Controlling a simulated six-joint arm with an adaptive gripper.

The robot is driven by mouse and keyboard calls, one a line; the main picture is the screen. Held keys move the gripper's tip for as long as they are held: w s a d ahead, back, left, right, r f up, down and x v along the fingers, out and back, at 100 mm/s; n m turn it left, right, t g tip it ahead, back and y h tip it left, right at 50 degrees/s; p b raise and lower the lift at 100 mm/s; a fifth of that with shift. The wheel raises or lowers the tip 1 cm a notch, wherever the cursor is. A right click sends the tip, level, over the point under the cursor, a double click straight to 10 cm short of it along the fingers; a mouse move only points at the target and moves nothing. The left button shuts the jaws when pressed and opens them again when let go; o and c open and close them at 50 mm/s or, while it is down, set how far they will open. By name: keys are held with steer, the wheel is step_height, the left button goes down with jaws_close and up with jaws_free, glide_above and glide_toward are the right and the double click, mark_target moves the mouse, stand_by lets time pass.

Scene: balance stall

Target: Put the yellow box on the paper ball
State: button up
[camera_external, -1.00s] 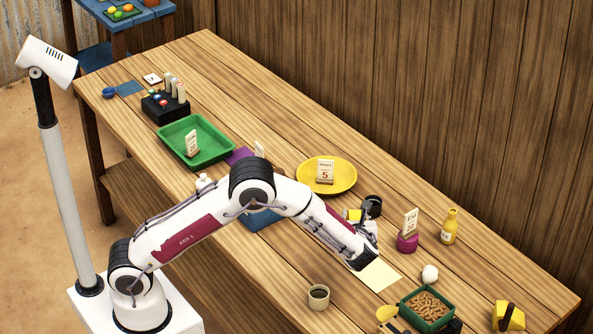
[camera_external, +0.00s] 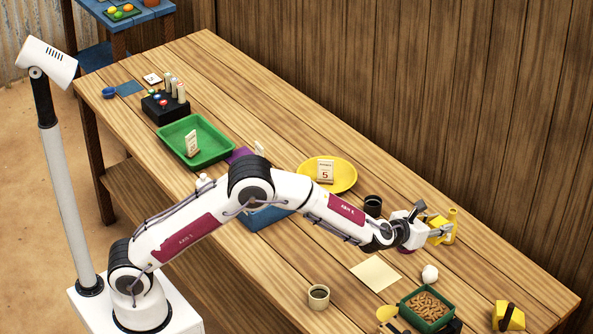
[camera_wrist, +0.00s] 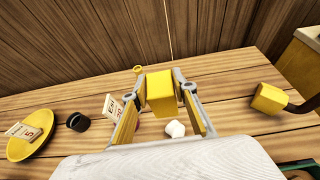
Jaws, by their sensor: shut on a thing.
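The yellow box (camera_wrist: 160,92) is held between the two fingers of my gripper (camera_wrist: 164,84) in the wrist view. The paper ball (camera_external: 430,273) is a small white lump on the table, below the gripper in the picture and apart from the box. It also shows in the wrist view (camera_wrist: 175,128), just past the box's lower right.
A green tray of brown pieces (camera_external: 426,306), a dark cup (camera_external: 373,206), a pale paper sheet (camera_external: 375,273) and a yellow block with a black part (camera_external: 509,316) are around.

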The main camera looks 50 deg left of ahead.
mark_target(436, 242)
steer(key=shift+d+f, duration=0.1)
steer(key=shift+d, duration=0.05)
steer(key=shift+f, duration=0.15)
steer(key=shift+f, duration=3)
steer(key=shift+f, duration=1.85)
steer(key=shift+f, duration=0.15)
steer(key=o, duration=1.1)
